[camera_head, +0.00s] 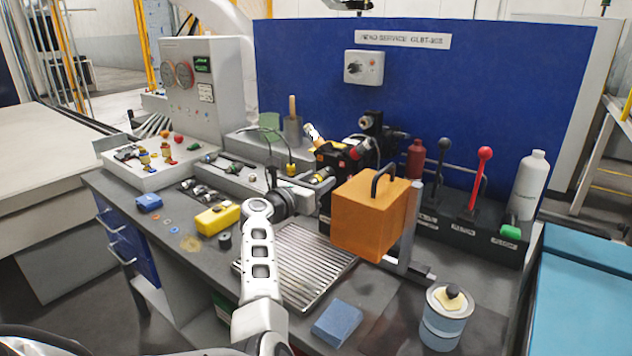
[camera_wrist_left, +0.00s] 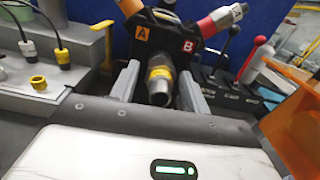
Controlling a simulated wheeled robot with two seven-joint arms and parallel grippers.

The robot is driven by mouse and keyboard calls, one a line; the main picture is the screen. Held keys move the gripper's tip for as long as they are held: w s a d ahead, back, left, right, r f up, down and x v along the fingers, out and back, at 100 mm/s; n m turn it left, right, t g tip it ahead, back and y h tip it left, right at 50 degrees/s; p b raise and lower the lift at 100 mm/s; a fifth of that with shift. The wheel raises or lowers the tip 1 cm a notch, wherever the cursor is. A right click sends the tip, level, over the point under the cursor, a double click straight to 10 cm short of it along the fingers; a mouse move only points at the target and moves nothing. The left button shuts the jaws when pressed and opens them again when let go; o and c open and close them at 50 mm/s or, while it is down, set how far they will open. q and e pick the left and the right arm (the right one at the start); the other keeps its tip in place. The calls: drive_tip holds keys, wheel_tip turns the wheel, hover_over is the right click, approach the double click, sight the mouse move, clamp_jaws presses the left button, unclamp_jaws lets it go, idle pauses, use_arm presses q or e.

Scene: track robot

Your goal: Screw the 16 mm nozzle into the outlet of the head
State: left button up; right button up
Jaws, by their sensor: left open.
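The head is a black block (camera_head: 338,160) on the bench, and in the left wrist view it (camera_wrist_left: 168,32) carries an orange "A" label and a red "B" label. A metal nozzle-like piece with a yellow band (camera_wrist_left: 160,82) points out of its lower front toward the camera; its yellow band also shows in the head view (camera_head: 322,175). I cannot read a size on it. My left gripper (camera_head: 290,198) is in front of the head. Its fingers (camera_wrist_left: 160,88) are open, one on each side of the banded piece, with gaps visible. My right gripper is not in view.
An orange box (camera_head: 370,215) with a black handle stands close right of the head. A slatted metal tray (camera_head: 300,268) lies below my left gripper. Several small metal fittings (camera_head: 198,190) and a yellow case (camera_head: 217,218) lie at left. Levers (camera_head: 480,180) stand at right.

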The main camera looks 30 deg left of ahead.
use_arm(q)
drive_tip(key=n, duration=0.5)
drive_tip(key=shift+n, duration=0.4)
drive_tip(key=n, duration=0.6)
drive_tip(key=c, duration=1)
clamp_jaws()
